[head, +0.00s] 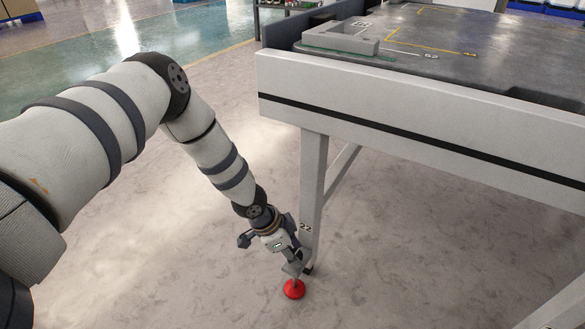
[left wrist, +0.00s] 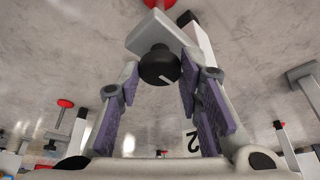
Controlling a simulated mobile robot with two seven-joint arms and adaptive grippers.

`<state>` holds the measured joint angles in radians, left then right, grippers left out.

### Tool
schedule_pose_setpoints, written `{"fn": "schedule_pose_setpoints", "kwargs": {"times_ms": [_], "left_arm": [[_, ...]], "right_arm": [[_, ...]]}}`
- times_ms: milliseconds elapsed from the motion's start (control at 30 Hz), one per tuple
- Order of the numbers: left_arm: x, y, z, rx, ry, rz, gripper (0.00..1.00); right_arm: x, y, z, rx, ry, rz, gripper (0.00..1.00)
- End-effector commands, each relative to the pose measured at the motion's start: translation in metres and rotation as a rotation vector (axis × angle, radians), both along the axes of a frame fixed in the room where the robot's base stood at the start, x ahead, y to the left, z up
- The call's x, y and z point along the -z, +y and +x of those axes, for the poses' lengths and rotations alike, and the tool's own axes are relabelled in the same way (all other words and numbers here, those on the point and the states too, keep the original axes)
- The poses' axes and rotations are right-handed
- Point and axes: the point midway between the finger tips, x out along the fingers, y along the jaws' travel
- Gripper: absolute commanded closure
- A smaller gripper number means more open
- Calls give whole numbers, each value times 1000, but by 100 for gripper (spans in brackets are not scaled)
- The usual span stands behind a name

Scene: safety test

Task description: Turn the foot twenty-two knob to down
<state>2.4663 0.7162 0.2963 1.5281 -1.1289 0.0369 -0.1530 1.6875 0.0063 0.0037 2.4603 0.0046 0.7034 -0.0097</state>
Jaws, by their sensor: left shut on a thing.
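The black foot knob (left wrist: 160,65) has a short white mark on its face and shows in the left wrist view, in front of a pale grey block (left wrist: 150,32). My left gripper (left wrist: 165,85) has its purple-padded fingers on both sides of the knob and is shut on it. In the head view my left gripper (head: 288,255) is low beside the table leg (head: 312,175) labelled 22, just above a red foot disc (head: 294,289). The knob is hidden there by the gripper. My right gripper is not in view.
The white-sided table (head: 400,115) stands above and right of my left gripper, with a grey fixture (head: 340,42) on its top. Another leg (head: 555,300) shows at lower right. The grey floor (head: 190,270) left of the labelled leg is clear.

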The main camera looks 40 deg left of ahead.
Motion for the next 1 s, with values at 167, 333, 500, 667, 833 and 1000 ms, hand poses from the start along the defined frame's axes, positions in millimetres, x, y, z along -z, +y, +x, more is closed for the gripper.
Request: {"fn": "schedule_pose_setpoints", "kwargs": {"times_ms": [167,333,500,667,833,1000], "left_arm": [[1,0,-2,0,4,1,48],[1,0,-1,0,3,1,48],[-15,3,-4,1,-2,1,48],[-46,10,-15,-1,0,0,48],[-66,15,-24,-1,2,1,48],[-69,16,-26,-1,3,1,48]], "right_arm": [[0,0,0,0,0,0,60],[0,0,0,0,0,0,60],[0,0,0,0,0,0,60],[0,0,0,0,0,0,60],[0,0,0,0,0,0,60],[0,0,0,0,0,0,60]]}}
